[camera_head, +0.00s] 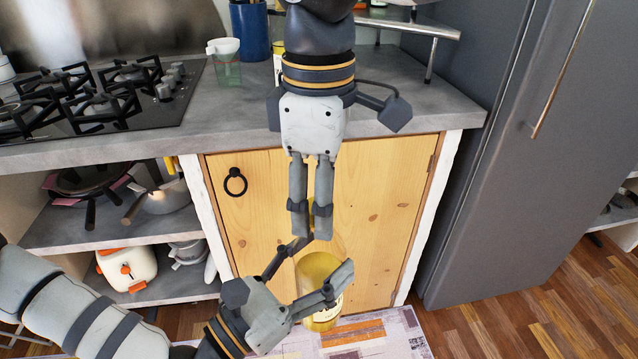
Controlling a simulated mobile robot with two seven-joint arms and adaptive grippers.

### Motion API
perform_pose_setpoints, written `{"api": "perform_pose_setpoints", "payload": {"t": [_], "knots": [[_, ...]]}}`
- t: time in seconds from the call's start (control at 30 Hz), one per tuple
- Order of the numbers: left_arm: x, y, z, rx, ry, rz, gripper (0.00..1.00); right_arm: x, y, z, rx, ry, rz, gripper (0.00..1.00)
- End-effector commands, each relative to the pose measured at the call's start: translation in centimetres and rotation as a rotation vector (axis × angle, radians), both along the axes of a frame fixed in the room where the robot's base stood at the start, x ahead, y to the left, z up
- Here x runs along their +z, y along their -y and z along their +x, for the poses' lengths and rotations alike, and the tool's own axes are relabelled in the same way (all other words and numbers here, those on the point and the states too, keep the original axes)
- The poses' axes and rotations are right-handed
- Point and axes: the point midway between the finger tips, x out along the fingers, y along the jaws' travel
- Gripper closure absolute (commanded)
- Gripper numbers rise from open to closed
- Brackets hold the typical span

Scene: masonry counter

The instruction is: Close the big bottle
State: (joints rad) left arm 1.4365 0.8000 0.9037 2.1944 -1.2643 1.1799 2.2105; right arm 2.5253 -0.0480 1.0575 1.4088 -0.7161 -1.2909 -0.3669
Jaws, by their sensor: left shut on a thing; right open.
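The big bottle (318,268) is yellow and see-through with a pale label low down, in front of the wooden cabinet door. My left gripper (328,257) comes from the lower left and is shut on the bottle, one finger across its front. My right gripper (310,226) hangs down from the top, its two fingers apart above the bottle. A bit of yellow shows between those fingers; whether it is the bottle's neck or a cap I cannot tell. The bottle's top is mostly hidden by the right fingers.
The grey counter (230,110) has a gas hob (110,92), a blue container (250,32) and a green-tinted cup (227,68). Open shelves at the left hold pans and a white toaster (127,268). A grey fridge (500,150) stands at the right. A patterned rug (380,335) lies below.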

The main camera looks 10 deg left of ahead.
Motion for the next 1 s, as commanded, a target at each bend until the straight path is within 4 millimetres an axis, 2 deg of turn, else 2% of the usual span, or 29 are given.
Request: {"api": "perform_pose_setpoints", "payload": {"t": [0.1, 0.3, 0.33, 0.7, 0.73, 0.8, 1.0], "knots": [[0.19, 0.01, 0.03, 0.000, 0.004, -0.002, 1.00, 0.07, 0.00, 0.00, 0.000, 0.001, 0.000, 0.51], [0.19, 0.02, 0.02, 0.000, 0.004, -0.002, 1.00, 0.09, 0.00, 0.00, 0.000, 0.001, 0.000, 0.96], [0.19, 0.02, 0.02, 0.000, 0.004, -0.002, 1.00, 0.09, 0.00, 0.00, 0.000, 0.001, 0.000, 1.00], [0.20, 0.02, 0.01, -0.001, 0.005, -0.002, 1.00, 0.08, 0.01, 0.01, -0.017, 0.001, 0.000, 1.00], [0.20, 0.02, 0.01, -0.001, 0.005, -0.002, 1.00, 0.08, 0.00, 0.01, -0.017, 0.001, 0.000, 0.63], [0.19, 0.03, 0.02, -0.001, 0.005, -0.002, 1.00, 0.08, 0.01, 0.01, -0.017, 0.000, 0.000, 0.47], [0.19, 0.03, 0.02, 0.000, 0.004, -0.002, 1.00, 0.08, 0.00, -0.01, -0.017, 0.000, 0.000, 0.47]]}}
